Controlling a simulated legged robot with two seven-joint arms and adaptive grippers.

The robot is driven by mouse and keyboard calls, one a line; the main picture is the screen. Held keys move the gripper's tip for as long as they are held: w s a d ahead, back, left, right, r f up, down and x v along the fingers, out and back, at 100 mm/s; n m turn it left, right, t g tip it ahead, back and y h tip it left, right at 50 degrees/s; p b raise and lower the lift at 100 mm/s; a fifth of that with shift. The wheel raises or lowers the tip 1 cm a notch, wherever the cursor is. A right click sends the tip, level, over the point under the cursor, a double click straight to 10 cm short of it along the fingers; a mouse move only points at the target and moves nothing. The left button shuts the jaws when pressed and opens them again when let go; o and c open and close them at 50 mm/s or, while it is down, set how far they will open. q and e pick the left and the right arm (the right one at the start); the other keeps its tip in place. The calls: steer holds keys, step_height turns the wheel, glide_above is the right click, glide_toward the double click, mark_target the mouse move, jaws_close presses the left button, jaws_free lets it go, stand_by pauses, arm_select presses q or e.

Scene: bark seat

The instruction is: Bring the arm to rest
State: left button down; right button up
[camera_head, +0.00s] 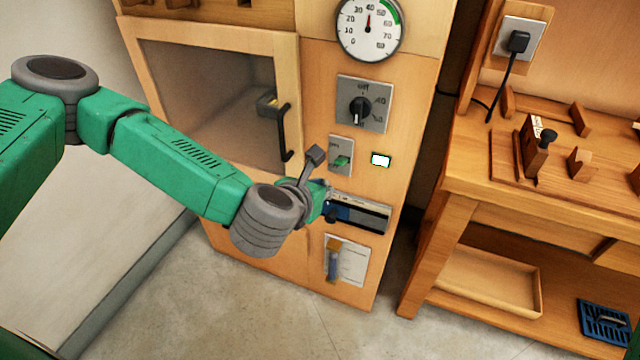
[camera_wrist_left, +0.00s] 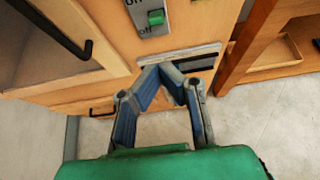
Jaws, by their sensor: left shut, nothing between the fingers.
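My left arm (camera_head: 175,165) is green with grey joints and reaches in from the left toward a wooden cabinet (camera_head: 318,75). My left gripper (camera_head: 338,210) is partly hidden behind its own wrist, in front of the slot panel (camera_head: 372,214) low on the cabinet. In the left wrist view my left gripper (camera_wrist_left: 170,72) has its blue-grey fingers meeting at the tips, with nothing between them. The tips show just below the green switch (camera_wrist_left: 156,17), in front of the slot panel. I cannot tell whether they touch it. My right gripper is not in view.
The cabinet has a glazed door with a black handle (camera_head: 284,130), a dial gauge (camera_head: 369,28), a rotary knob (camera_head: 360,110) and a small lit display (camera_head: 381,160). A wooden workbench (camera_head: 470,180) stands at the right. A blue tray (camera_head: 606,322) lies on its lower shelf.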

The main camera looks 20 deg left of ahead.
arm_select(q)
steer(key=s+d+f+m+g+h, duration=0.2)
steer(key=s+d+f+m+g, duration=0.1)
steer(key=s+f+m, duration=0.5)
steer(key=s+d+f+m+g+h, duration=0.25)
steer(key=s+f+m, duration=0.45)
steer(key=m, duration=0.4)
steer(key=s+a+f+m+g+y, duration=0.2)
steer(key=s+a+m+g, duration=0.1)
steer(key=s+a+m, duration=0.3)
steer(key=s+a+f+m+g+y, duration=0.2)
steer(key=s+a+m+g+y, duration=0.1)
steer(key=s+a+m, duration=0.4)
steer(key=a+m, duration=0.3)
steer(key=m, duration=0.1)
steer(key=shift+s, duration=0.3)
